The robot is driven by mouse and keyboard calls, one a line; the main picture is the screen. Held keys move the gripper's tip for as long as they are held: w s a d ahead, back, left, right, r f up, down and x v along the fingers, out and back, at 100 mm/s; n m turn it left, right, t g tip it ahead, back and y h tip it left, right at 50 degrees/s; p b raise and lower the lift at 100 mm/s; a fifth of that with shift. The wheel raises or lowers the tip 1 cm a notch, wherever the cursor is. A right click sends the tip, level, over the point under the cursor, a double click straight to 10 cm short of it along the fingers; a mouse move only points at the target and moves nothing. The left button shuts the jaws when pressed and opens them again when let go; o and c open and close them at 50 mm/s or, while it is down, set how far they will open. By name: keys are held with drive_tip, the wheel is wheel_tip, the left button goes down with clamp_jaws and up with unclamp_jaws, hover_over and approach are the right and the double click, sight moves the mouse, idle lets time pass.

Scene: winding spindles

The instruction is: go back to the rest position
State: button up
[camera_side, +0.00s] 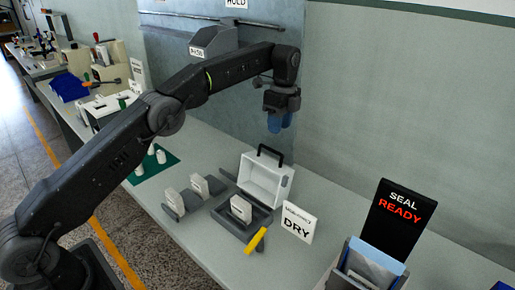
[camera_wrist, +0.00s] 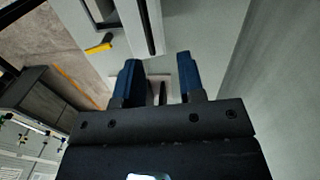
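My gripper (camera_side: 280,122) hangs from my arm in the side view, fingers pointing down, high above the bench and near the grey back panel. Its two blue fingers also show in the wrist view (camera_wrist: 159,78), apart from each other with a clear gap. Nothing is held between them. A white case with a dark handle (camera_side: 266,180) stands on the bench below my gripper, well clear of it.
Grey holders carry white blocks (camera_side: 241,208) in front of the case. A yellow-handled item (camera_side: 256,241) lies beside them; it also shows in the wrist view (camera_wrist: 99,48). A "DRY" sign (camera_side: 299,222) and a dark "SEAL READY" display (camera_side: 398,218) stand to the right.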

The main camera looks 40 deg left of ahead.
drive_tip(key=s+a+r+n+t, duration=0.1)
drive_tip(key=s+r+n+t, duration=0.3)
drive_tip(key=s+r+n, duration=0.85)
drive_tip(key=s+f+n+t, duration=0.1)
drive_tip(key=s+f+n, duration=0.1)
drive_tip(key=s, duration=1.1)
drive_tip(key=s+f+n+t, duration=0.1)
drive_tip(key=s+f+n, duration=0.2)
drive_tip(key=s, duration=1)
drive_tip(key=shift+s+a+f+t, duration=0.15)
drive_tip(key=shift+a+f+t, duration=0.2)
drive_tip(key=shift+f, duration=0.5)
